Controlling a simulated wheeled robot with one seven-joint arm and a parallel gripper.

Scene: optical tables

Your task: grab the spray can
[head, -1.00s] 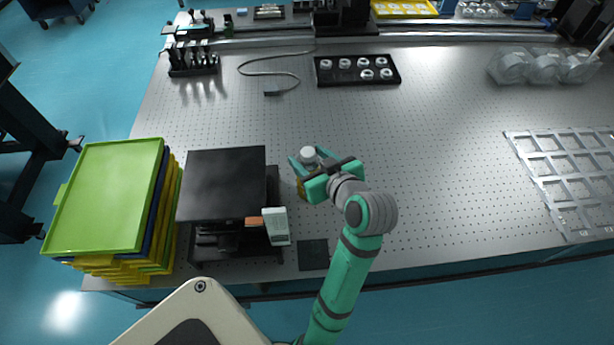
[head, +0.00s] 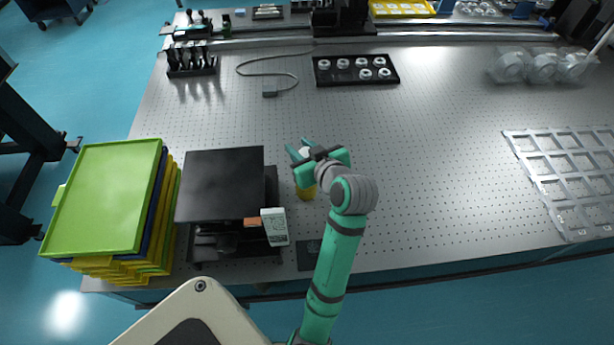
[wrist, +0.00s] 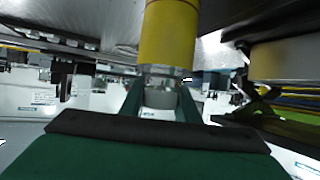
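The spray can (head: 306,191) has a yellow body, a silver collar and a white top, and stands on the perforated table just right of the black boxy device. My gripper (head: 301,149) is around its upper part in the head view and hides some of it. In the wrist view the yellow can (wrist: 168,38) appears upside down, with its collar and white top between the two green fingers of my gripper (wrist: 161,98). The fingers are drawn in close against both sides of the can's upper part. I cannot tell whether its base touches the table.
The black device (head: 222,185) stands close on the left, with a small white box (head: 275,227) at its front. Stacked green and yellow trays (head: 105,195) are farther left. A black tray of white rings (head: 357,70) lies behind. The table centre is clear.

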